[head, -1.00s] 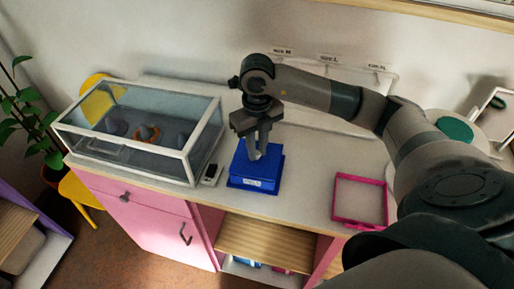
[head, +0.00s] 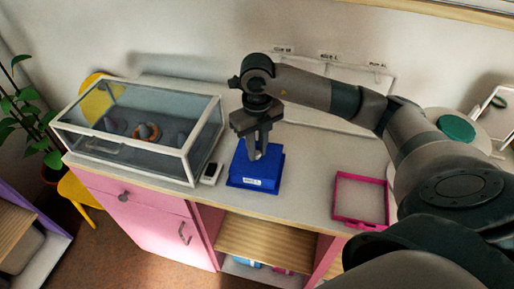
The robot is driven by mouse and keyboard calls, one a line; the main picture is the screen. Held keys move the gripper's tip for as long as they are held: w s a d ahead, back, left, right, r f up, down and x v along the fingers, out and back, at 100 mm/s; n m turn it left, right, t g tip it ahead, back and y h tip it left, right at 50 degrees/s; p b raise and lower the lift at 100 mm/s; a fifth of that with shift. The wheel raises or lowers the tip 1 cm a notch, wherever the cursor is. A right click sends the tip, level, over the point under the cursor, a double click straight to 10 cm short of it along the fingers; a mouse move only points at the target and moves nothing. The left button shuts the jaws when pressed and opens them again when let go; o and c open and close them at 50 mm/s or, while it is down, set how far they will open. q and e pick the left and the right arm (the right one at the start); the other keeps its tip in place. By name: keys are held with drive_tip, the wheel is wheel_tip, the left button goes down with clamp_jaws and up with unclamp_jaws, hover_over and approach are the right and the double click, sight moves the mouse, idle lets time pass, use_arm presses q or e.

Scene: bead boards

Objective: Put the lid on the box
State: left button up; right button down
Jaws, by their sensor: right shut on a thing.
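A blue box (head: 253,182) with a small white label on its front stands on the white counter, right of the glass case. Its blue top, which looks like the lid (head: 271,162), sits at the box's upper edge. I cannot tell whether it is fully seated. My right gripper (head: 257,155) points down over the middle of the blue top, its fingers shut on a part there that they mostly hide. My left gripper is not in view.
A glass case (head: 145,128) with rings inside stands left of the box. A small white device (head: 211,173) lies between them. A pink square frame (head: 361,201) lies to the right. The counter (head: 305,190) between box and frame is clear.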

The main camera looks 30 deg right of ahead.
idle(0.6)
drive_tip(key=c, duration=1.2)
unclamp_jaws()
drive_tip(key=shift+o, duration=0.2)
drive_tip(key=shift+r+p, duration=2.05)
drive_tip(key=shift+r, duration=2)
clamp_jaws()
